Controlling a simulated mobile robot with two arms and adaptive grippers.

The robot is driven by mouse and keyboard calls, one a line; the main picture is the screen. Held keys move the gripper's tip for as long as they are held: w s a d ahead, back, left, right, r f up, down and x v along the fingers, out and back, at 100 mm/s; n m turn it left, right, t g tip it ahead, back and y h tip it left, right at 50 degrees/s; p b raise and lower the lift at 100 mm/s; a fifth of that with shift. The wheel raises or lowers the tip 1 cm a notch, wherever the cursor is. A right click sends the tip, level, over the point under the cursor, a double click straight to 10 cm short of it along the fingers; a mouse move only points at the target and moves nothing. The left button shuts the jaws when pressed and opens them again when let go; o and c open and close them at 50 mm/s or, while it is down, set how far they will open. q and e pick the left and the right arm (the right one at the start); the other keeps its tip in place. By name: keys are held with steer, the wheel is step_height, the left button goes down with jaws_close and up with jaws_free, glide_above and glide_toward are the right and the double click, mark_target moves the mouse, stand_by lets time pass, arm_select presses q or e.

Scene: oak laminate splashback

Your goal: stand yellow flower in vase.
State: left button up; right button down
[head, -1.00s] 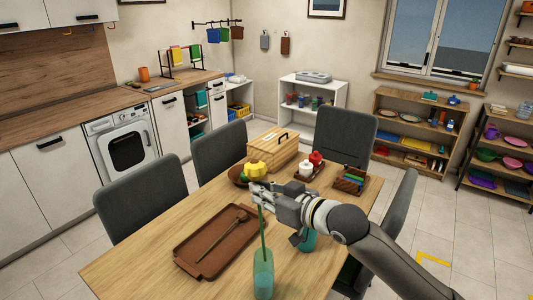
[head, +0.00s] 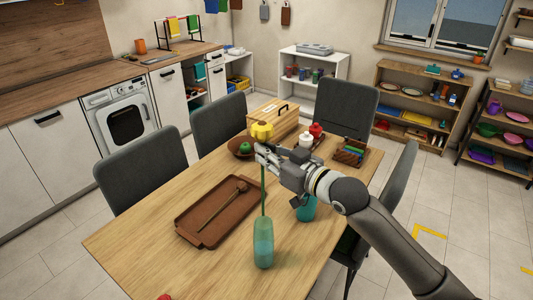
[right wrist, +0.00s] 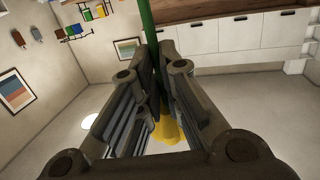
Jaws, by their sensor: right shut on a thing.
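The yellow flower has a yellow head (head: 261,131) and a long green stem (head: 264,195), and it is upright. My right gripper (head: 263,155) is shut on the stem just below the head. In the right wrist view the stem (right wrist: 148,30) runs between the fingers (right wrist: 158,75), with the yellow head (right wrist: 168,128) partly hidden behind them. The translucent teal vase (head: 263,247) stands upright near the table's front. The stem's lower end overlaps the vase mouth in the head view; I cannot tell whether it is inside or in front. My left gripper is not in view.
On the table are a brown tray (head: 190,234) with a wooden spoon, a bowl (head: 235,150) with a green fruit, a wooden box (head: 270,128) and a small crate (head: 350,153). Another teal object (head: 306,210) is partly behind my right arm. Chairs surround the table.

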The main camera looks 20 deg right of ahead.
step_height(320, 180, down, 21)
steer(key=b, duration=1.6)
stand_by(0.7)
steer(key=c, duration=1.5)
jaws_free()
steer(key=v, duration=1.2)
